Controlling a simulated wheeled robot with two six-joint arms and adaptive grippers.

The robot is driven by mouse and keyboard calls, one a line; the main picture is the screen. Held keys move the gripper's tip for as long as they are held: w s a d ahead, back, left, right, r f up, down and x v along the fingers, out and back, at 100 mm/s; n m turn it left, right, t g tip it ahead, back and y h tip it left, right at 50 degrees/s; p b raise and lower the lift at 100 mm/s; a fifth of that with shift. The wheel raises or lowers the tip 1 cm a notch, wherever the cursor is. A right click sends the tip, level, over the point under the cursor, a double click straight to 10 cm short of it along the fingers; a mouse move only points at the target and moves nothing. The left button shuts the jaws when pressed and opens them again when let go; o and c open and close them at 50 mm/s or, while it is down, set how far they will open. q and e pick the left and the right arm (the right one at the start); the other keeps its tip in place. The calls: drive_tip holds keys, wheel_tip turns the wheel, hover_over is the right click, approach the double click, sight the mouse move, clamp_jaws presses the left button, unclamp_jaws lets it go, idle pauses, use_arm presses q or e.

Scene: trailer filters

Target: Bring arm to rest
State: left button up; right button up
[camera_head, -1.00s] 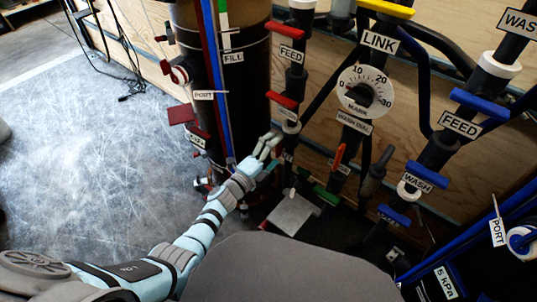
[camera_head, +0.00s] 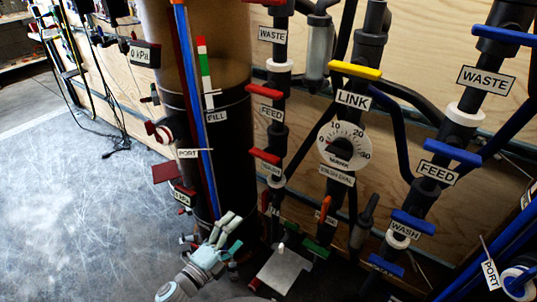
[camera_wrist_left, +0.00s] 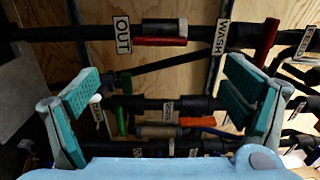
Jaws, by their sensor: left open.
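My left gripper (camera_head: 226,234) is at the bottom middle of the head view, in front of the foot of the dark filter column (camera_head: 235,130). Its light blue and grey fingers are apart and nothing shows between them. In the left wrist view its two teal finger pads (camera_wrist_left: 160,100) stand wide apart at left and right, with pipes and valve handles beyond them. Only the end of my left arm shows in the head view. My right gripper is in neither view.
Pipes with red, yellow and blue valve handles line the plywood wall, including a yellow LINK handle (camera_head: 355,70). A round dial (camera_head: 344,145) sits below it. A grey plate (camera_head: 283,268) lies near the gripper. Open floor (camera_head: 80,200) is at left, with cables (camera_head: 115,142) on it.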

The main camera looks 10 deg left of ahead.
use_arm(q)
drive_tip(key=a+f+n+g+y, duration=0.1)
drive_tip(key=a+f+n+y, duration=0.4)
drive_tip(key=f+n, duration=0.2)
drive_tip(key=s+a+f+n+g+y+p, duration=0.1)
drive_tip(key=s+a+f+n+g+p, duration=0.1)
drive_tip(key=s+f+n+g+p, duration=0.25)
drive_tip(key=s+a+f+n+g+y+p, duration=0.25)
drive_tip(key=s+f+n, duration=0.2)
drive_tip(key=s, duration=0.35)
drive_tip(key=s+d+n+g+p, duration=0.2)
drive_tip(key=s+n+g+p, duration=0.4)
drive_tip(key=s, duration=2.3)
drive_tip(key=g+h+p, duration=0.1)
drive_tip(key=p, duration=0.6)
drive_tip(key=shift+s+d+p, duration=0.3)
drive_tip(key=shift+s+p, duration=0.05)
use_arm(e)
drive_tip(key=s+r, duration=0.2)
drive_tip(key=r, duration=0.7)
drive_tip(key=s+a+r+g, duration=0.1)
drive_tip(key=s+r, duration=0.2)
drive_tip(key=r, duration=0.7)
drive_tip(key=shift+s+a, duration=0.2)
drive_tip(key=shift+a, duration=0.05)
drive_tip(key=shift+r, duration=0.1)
